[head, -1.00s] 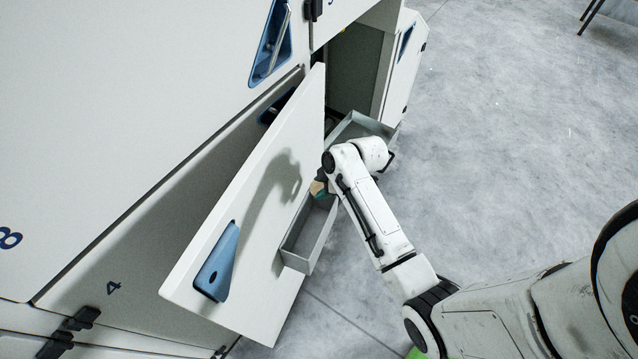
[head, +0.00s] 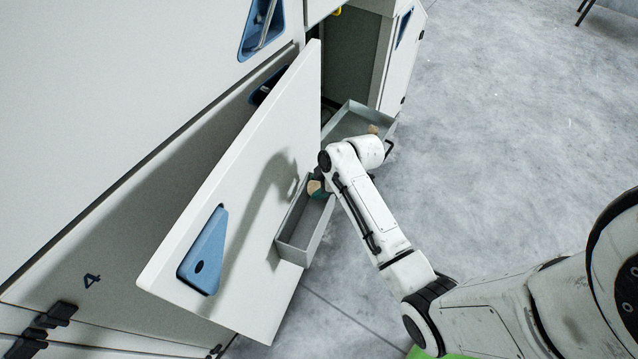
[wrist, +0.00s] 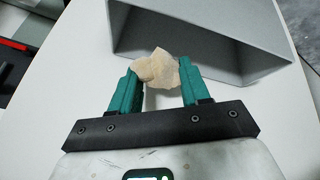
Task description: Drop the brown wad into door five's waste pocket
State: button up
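A pale tan-brown wad (wrist: 157,69) sits between the green fingertips of my gripper (wrist: 158,84) in the wrist view, touching both. In the head view the wad (head: 315,187) shows beside my wrist, and most of my gripper is hidden behind my arm. A grey open-topped pocket (head: 299,249) is fixed to the inner face of the open white door (head: 222,190). The wad is at the far end of this pocket in the head view; I cannot tell whether it is inside the rim. The pocket (wrist: 205,58) lies just beyond the fingertips in the wrist view. No number shows on this door.
A grey tray (head: 352,120) juts from the open cabinet behind my wrist, with a small tan lump (head: 373,129) in it. The grey floor (head: 500,150) at right is clear.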

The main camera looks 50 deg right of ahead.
jog(key=o, duration=0.4)
jog(key=v, duration=1)
jog(key=shift+s+r, duration=0.2)
jog(key=shift+r, duration=0.1)
dwell(0.4)
jog(key=s+a+m+g, duration=0.1)
jog(key=s+a+m, duration=0.2)
jog(key=s+a, duration=0.1)
jog(key=s+a+f+m+g+h, duration=0.1)
jog(key=s+a+m+g, duration=0.1)
jog(key=s+a, duration=0.3)
jog(key=s+a+f+m+g, duration=0.1)
jog(key=s+a+m, duration=0.2)
jog(key=s+a, duration=0.2)
jog(key=shift+s+a+f+m+g+h, duration=0.1)
jog(key=shift+s+m+g+h, duration=0.1)
jog(key=shift+s, duration=0.1)
jog(key=shift+s+a+f+m+g+h, duration=0.1)
jog(key=shift+s+f+m, duration=0.05)
jog(key=shift+s+m, duration=0.1)
